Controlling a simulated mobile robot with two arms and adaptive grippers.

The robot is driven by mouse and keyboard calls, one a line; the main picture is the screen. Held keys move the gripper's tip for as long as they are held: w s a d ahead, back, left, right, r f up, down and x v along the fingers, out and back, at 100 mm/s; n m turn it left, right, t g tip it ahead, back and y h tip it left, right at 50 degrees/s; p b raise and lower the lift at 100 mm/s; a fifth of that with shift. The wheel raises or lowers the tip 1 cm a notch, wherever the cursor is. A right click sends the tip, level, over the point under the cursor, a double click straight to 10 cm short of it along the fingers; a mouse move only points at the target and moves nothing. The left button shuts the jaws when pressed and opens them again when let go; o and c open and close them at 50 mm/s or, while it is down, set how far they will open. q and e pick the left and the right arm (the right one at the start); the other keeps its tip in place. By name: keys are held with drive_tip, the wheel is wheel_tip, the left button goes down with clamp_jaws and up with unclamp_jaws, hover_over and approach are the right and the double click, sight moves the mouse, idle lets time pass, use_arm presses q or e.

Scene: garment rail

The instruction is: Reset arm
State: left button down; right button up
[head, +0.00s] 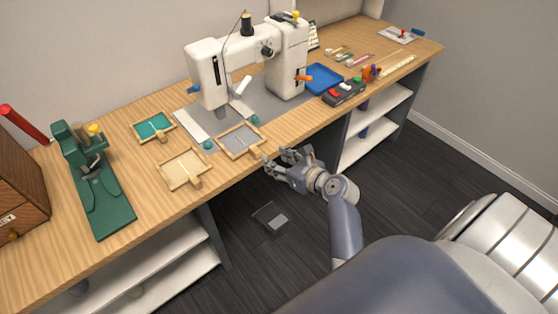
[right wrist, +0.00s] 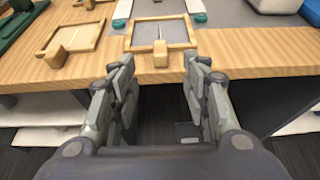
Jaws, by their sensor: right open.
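My right gripper (head: 283,164) is open and empty in front of the table's front edge. In the right wrist view its two fingers (right wrist: 158,85) are apart, with a wooden-framed grey tray (right wrist: 171,33) beyond them. That tray (head: 237,138) lies on the table with its wooden handle (head: 256,153) pointing to the front edge, close to the gripper but apart from it. My left gripper does not show in either view.
The wooden table (head: 235,185) holds a white sewing machine (head: 207,80), a green device (head: 95,190), a teal tray (head: 153,127), a light wooden tray (head: 182,168) and a blue tray (head: 323,79). A pedal (head: 270,217) lies on the dark floor.

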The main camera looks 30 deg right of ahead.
idle(0.5)
drive_tip(key=s+a+f+n+g, duration=0.25)
drive_tip(key=s+f+n, duration=0.2)
drive_tip(key=f, duration=0.55)
drive_tip(key=s+a+f+n+g, duration=0.2)
drive_tip(key=s+a+f+n, duration=0.15)
drive_tip(key=f+n, duration=0.4)
drive_tip(key=s+a+f+n+g, duration=0.2)
drive_tip(key=s+f+n, duration=0.2)
drive_tip(key=f, duration=0.8)
drive_tip(key=s+f+n+g, duration=0.2)
drive_tip(key=s+f+n, duration=0.3)
drive_tip(key=s, duration=0.6)
drive_tip(key=s+f+n+g+h, duration=0.1)
drive_tip(key=s+f+n+g, duration=0.1)
drive_tip(key=s+f+n, duration=0.4)
drive_tip(key=s+f+n+g, duration=0.2)
drive_tip(key=s+f+n, duration=0.3)
drive_tip(key=s+n, duration=0.4)
drive_tip(key=s, duration=0.7)
drive_tip(key=shift+d+f+n+h, duration=0.15)
drive_tip(key=shift+f+n+h, duration=0.15)
drive_tip(key=shift+n, duration=0.1)
drive_tip(key=shift+s, duration=0.1)
